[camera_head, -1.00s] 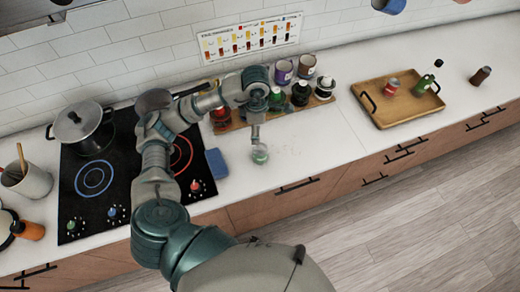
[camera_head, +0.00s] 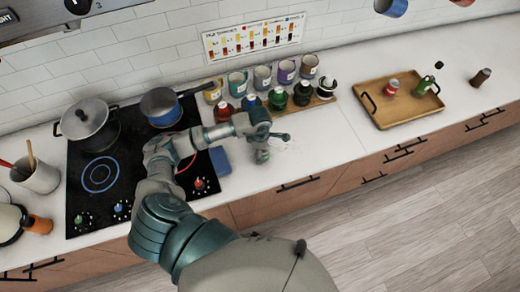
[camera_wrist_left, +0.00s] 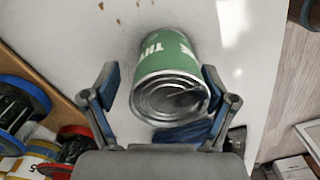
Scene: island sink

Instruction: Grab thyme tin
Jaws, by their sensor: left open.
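The green thyme tin (camera_head: 262,157) stands on the white counter, just right of the stove. In the left wrist view the tin (camera_wrist_left: 165,52) shows white letters beginning "THY" and a ringed metal end. My left gripper (camera_wrist_left: 161,76) is open, with one finger on each side of the tin's near end. Small gaps seem to show between the fingers and the tin. In the head view my left gripper (camera_head: 268,139) is at the tin, and its fingers are too small to make out. My right gripper is not in view.
A wooden rack (camera_head: 318,103) with several bottles stands behind the tin, with mugs behind it. A blue cloth or sponge (camera_head: 220,160) lies to the left, beside the stove (camera_head: 88,205). A wooden tray (camera_head: 388,118) is further right.

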